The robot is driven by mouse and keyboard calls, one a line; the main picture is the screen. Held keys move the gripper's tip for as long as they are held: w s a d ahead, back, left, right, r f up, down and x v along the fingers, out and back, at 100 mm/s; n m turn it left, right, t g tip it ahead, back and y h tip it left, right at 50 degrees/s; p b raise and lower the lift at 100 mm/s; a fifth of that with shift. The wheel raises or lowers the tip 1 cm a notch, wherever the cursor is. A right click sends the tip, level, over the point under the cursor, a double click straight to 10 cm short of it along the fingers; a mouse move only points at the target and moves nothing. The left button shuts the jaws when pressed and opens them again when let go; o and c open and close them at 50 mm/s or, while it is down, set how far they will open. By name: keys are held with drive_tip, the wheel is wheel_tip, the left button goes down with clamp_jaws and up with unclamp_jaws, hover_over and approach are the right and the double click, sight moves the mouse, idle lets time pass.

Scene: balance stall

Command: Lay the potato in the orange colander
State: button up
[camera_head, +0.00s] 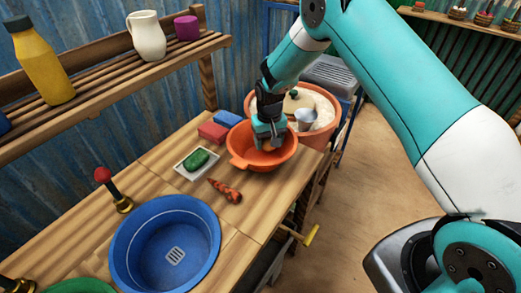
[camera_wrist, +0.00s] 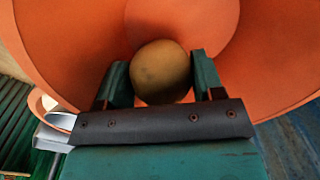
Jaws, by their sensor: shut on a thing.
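The orange colander (camera_head: 271,157) stands on the wooden table, toward its right end. My gripper (camera_head: 268,143) reaches down into the colander from above. In the wrist view the brown potato (camera_wrist: 161,70) sits between the two fingers of my gripper (camera_wrist: 160,80), which are shut on it. The orange wall of the colander (camera_wrist: 75,45) surrounds the potato there. In the head view the potato is hidden by my gripper and the colander. I cannot tell whether the potato touches the colander's bottom.
A small white tray (camera_head: 184,170) with a green item (camera_head: 196,160) and a carrot-like orange thing (camera_head: 225,190) lie left of the colander. A blue basin (camera_head: 130,245) is at the front. A tub (camera_head: 325,135) with a metal scoop (camera_head: 306,118) stands behind. Red (camera_head: 212,131) and blue (camera_head: 228,118) blocks sit nearby.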

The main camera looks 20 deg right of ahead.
drive_tip(key=o, duration=1)
drive_tip(key=shift+o, duration=0.2)
wheel_tip(320, 180, up, 17)
drive_tip(key=b, duration=0.3)
drive_tip(key=s+a+r+n+y, duration=0.1)
drive_tip(key=s+a+r+n, duration=0.2)
drive_tip(key=s, duration=0.5)
drive_tip(key=s+a+r+n+y, duration=0.1)
drive_tip(key=s+a+r, duration=0.1)
drive_tip(key=s+r, duration=0.45)
drive_tip(key=s+a+n+y, duration=0.2)
drive_tip(key=s+n, duration=0.1)
drive_tip(key=s, duration=1.6)
drive_tip(key=shift+s+a, duration=0.25)
drive_tip(key=shift+a, duration=0.1)
